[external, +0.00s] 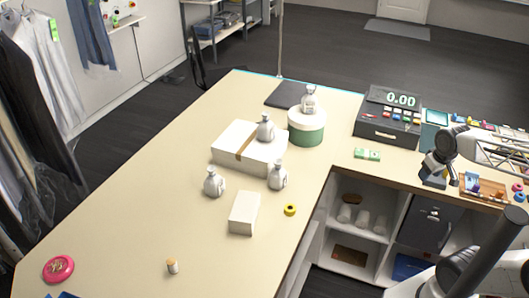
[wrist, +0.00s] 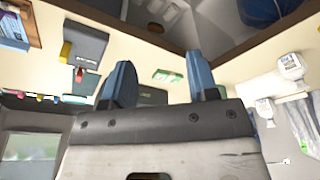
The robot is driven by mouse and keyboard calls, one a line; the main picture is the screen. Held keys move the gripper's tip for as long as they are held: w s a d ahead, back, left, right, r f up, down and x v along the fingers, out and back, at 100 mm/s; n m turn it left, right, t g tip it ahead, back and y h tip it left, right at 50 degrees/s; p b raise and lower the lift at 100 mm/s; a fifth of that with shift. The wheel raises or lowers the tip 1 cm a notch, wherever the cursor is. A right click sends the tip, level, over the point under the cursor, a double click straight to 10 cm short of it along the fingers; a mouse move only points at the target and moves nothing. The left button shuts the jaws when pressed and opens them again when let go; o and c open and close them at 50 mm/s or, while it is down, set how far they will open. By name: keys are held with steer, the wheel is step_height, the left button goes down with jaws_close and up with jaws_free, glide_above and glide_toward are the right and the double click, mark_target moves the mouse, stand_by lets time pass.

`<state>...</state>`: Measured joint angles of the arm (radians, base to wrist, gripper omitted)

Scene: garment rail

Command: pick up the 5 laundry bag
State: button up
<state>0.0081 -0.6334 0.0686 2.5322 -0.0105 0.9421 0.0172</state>
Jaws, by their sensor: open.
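Several small grey-white tied laundry bags show in the external view. One bag (external: 309,99) stands on a round green-and-white box. Another bag (external: 265,128) is on a flat white carton. Two bags, one at right (external: 278,176) and one at left (external: 214,183), stand on the counter in front of the carton. No number is legible, so I cannot tell which is the 5. In the wrist view, two bags with labels, an upper one (wrist: 291,66) and a lower one (wrist: 265,108), show at right. My gripper (wrist: 158,78) is open and empty, with no bag between its blue fingers.
The pale counter (external: 150,215) also holds the white carton (external: 233,147), round box (external: 306,131), small white box (external: 243,213), yellow tape roll (external: 290,209), banknotes (external: 367,154) and register (external: 388,120). A pink dish (external: 58,268) is at the front left. The counter's left side is mostly clear.

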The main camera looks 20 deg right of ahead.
steer(key=n+g+y, duration=0.4)
steer(key=n+y, duration=1)
steer(key=n, duration=0.5)
glide_above(284, 170)
steer(key=d, duration=0.3)
step_height(284, 170, down, 8)
steer(key=shift+w+f, duration=0.2)
steer(key=shift+a, duration=0.1)
steer(key=shift+x, duration=1.25)
steer(key=shift+a+f, duration=0.1)
steer(key=shift+a, duration=0.05)
